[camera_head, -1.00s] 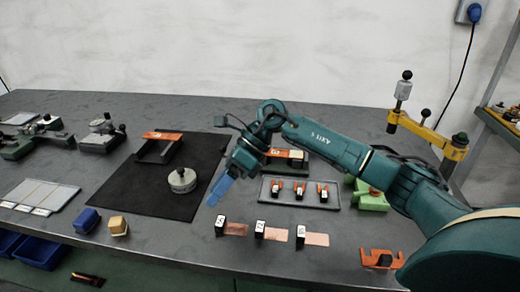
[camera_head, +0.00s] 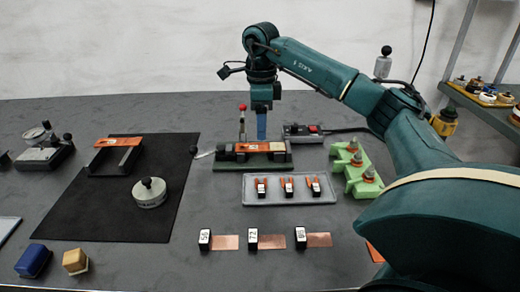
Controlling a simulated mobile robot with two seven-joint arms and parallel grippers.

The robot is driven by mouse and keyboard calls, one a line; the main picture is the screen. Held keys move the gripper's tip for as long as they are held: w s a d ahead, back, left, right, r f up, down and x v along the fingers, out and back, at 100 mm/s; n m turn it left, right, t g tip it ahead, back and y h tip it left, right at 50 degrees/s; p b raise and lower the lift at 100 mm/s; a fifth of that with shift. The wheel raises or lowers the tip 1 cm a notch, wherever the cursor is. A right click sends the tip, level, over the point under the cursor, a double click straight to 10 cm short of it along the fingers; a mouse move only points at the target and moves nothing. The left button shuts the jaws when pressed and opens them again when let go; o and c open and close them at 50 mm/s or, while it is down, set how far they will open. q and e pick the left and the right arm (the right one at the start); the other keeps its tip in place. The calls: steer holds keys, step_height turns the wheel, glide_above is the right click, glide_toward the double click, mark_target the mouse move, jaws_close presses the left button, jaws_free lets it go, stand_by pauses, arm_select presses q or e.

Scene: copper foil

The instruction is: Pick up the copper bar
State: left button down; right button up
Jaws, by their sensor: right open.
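Three flat copper-coloured pieces lie in a row at the front of the table: left (camera_head: 226,243), middle (camera_head: 272,242) and right (camera_head: 319,240). Each has a small black labelled block at its left end. A bar with orange and dark parts (camera_head: 249,147) lies on a green base behind them; I cannot tell whether it is copper. My right gripper (camera_head: 261,126) points down, its blue finger just above or behind that bar. It is open and holds nothing that I can see; the fingers overlap in this view. My left gripper is out of view.
A grey tray (camera_head: 332,200) with several orange clips stands in front of the green base. A green stepped stand (camera_head: 357,173) is at its right. A black mat (camera_head: 110,220) bears a round metal weight (camera_head: 150,194) and an orange-topped stand (camera_head: 118,142).

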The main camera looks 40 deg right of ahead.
mark_target(260, 147)
steer(key=f, duration=0.5)
steer(key=shift+w+d+f, duration=0.2)
steer(key=shift+w+f, duration=0.15)
steer(key=c, duration=1.2)
